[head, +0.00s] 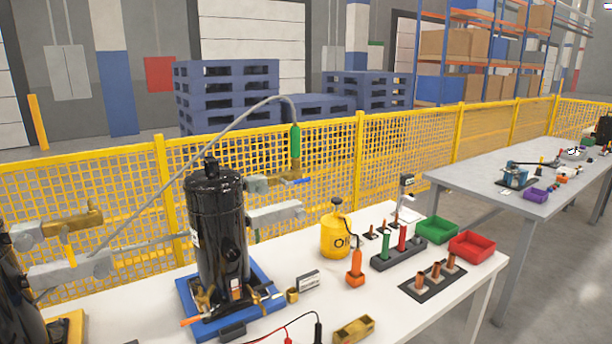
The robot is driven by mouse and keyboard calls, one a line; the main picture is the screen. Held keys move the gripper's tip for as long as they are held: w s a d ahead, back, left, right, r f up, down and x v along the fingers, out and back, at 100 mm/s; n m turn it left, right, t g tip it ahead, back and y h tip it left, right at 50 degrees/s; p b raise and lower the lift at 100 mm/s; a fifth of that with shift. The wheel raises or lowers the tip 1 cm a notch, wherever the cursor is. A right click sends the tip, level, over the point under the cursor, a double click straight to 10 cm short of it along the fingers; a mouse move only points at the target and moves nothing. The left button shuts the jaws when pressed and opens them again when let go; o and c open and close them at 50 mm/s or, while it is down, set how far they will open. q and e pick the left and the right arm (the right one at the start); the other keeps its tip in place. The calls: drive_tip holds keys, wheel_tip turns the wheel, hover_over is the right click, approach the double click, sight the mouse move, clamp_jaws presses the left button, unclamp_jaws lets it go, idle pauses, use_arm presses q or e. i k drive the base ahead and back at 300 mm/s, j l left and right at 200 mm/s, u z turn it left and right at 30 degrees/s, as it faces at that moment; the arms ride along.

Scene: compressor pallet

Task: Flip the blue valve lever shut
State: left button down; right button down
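The blue valve lever (299,181) is small and lies nearly level, pointing right. It sits on a brass valve (275,182) behind the black compressor (216,235), at the end of a grey upper fitting (256,185). A green hose end (295,142) stands upright above the brass valve, and a grey hose (225,122) arcs from it down to the left. The lever's fine position on the valve is too small to tell. Neither my left nor my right gripper shows in the head view.
A second grey fitting (275,215) juts out below the lever. A yellow oil can (335,233) stands right of the compressor on the white table (385,326). Another brass valve (75,222) is at far left. A yellow mesh fence (405,142) runs behind.

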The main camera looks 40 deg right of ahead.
sight(287, 184)
drive_tip(key=l+u, duration=0.1)
drive_tip(key=l, duration=0.65)
drive_tip(key=k+l+u, duration=0.1)
drive_tip(key=l, duration=0.6)
